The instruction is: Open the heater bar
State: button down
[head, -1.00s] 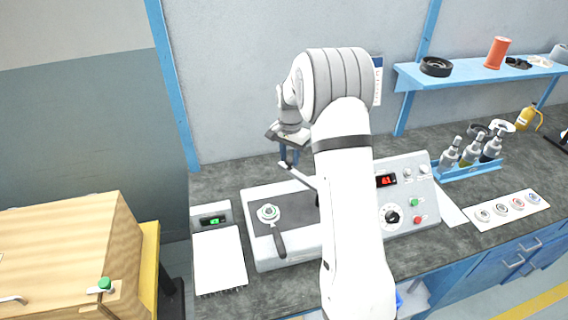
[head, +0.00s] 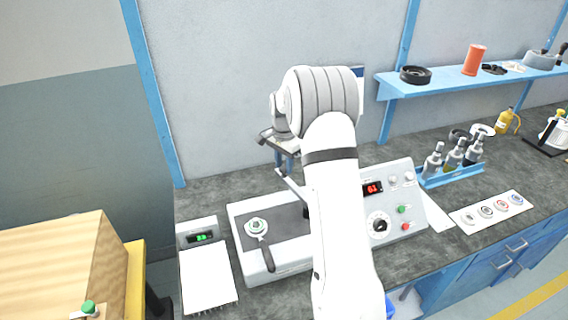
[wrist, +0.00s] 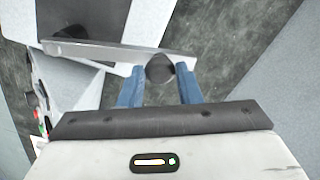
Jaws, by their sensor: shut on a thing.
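The heater bar is a pale metal bar (head: 291,186) standing raised at a slant over the white bench unit (head: 285,262) in the head view. It also crosses the upper part of the wrist view (wrist: 105,51). A dark round grip (wrist: 160,68) sits at its end. My gripper (wrist: 160,76) has its blue fingers on either side of this grip and is shut on it. In the head view my gripper (head: 283,166) is at the bar's upper end, partly screened by my arm. My arm also hides the middle of the unit and the bar's lower end.
A dark-handled round tool (head: 257,232) lies on the unit's left plate. A small scale (head: 200,237) and white pad (head: 208,278) are at the left. The control panel (head: 392,205) is at the right, with bottles (head: 453,158) beyond. A wall shelf (head: 450,82) is above.

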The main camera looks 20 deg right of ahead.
jog(key=c, duration=1)
grip_release()
jog(key=shift+c, duration=0.2)
jog(key=shift+r, duration=0.1)
notch_tip(320, 180, up, 8)
jog(key=shift+f+b, duration=0.2)
jog(key=shift+b, duration=0.45)
jog(key=shift+r, duration=0.1)
